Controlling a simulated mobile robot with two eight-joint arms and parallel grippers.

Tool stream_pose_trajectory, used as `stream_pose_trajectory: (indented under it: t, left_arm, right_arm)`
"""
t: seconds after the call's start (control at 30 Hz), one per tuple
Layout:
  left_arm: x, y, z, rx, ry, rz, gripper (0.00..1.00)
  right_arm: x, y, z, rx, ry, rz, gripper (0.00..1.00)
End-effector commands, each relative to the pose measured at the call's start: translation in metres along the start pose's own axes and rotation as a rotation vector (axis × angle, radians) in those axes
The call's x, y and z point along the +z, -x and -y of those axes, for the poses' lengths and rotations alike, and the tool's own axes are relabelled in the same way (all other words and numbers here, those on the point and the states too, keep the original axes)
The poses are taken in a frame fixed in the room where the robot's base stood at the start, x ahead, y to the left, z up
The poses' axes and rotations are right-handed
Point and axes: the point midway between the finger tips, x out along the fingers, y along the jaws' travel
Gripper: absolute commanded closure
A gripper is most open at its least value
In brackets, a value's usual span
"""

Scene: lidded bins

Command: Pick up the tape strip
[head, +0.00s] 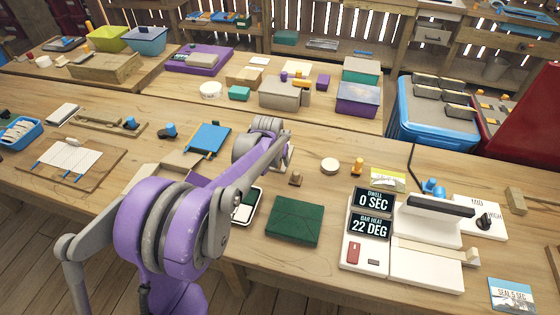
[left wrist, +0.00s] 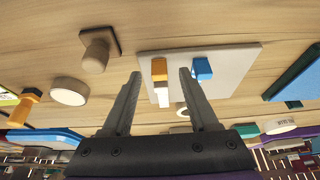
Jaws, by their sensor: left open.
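A pale flat board (left wrist: 228,62) lies on the wooden table in the left wrist view. On it are an orange-topped piece (left wrist: 159,69) with a white, strip-like part (left wrist: 162,95) below it, and a small blue block (left wrist: 203,68). I cannot tell for sure which of these is the tape strip. My left gripper (left wrist: 160,73) is open, its two fingers on either side of the orange-topped piece; contact cannot be made out. In the head view my purple arm hides the fingers and most of the board, leaving an edge (head: 289,158) visible. My right gripper is not in view.
A wooden-knobbed block (head: 296,179) and a round white disc (head: 330,166) stand close to the right of the board.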

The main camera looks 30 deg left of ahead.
Motion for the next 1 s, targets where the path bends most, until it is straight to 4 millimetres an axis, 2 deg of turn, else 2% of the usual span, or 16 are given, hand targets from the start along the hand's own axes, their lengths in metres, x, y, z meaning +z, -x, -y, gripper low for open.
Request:
stream_pose_trajectory:
  t: [0.27, 0.37, 0.6, 0.63, 0.9, 1.0]
  left_arm:
    - [0.0001, -0.0055, -0.0002, 0.000, 0.000, 0.000, 0.40]
    - [0.0001, -0.0054, -0.0001, 0.000, 0.000, 0.000, 0.54]
    - [0.0001, -0.0053, -0.0001, 0.000, 0.000, 0.000, 0.98]
    - [0.0001, -0.0052, -0.0001, 0.000, 0.000, 0.000, 1.00]
    - [-0.0001, -0.0045, -0.0001, 0.000, 0.000, 0.000, 1.00]
    - [-0.0027, 0.0017, 0.0000, 0.000, 0.000, 0.000, 1.00]
  right_arm:
    - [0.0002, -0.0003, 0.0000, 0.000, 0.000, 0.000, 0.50]
    - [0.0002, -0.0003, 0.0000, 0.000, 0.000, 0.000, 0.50]
    - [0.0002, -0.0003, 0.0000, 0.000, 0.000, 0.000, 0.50]
    - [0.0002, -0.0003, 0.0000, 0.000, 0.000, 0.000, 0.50]
    - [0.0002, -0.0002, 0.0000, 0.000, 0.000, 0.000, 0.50]
    - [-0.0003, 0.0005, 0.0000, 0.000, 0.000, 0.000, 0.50]
